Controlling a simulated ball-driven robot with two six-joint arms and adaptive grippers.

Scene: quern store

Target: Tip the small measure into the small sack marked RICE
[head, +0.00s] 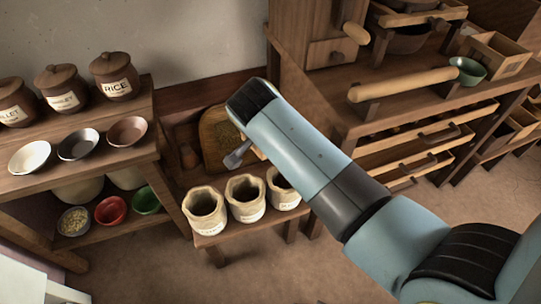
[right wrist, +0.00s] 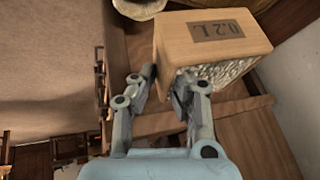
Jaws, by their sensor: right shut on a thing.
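My right gripper (right wrist: 164,84) is shut on the small wooden measure (right wrist: 212,34), a box marked 0.2 L that reads upside down in the right wrist view. A speckled whitish surface shows at the measure's near side; I cannot tell if it is grain. In the head view my right arm hides the measure and most of the gripper. Three small pale sacks stand open on a low bench: a left one (head: 205,211), a middle one (head: 245,198) and a right one (head: 283,190), partly behind my arm. Their labels are too small to read. My left gripper is out of view.
Several lidded jars, one marked RICE (head: 115,78), stand on the left shelf above a white bowl (head: 30,158) and two darker bowls. A red bowl (head: 111,210) and a green bowl (head: 145,200) sit lower. A workbench with open drawers (head: 420,160) stands at right.

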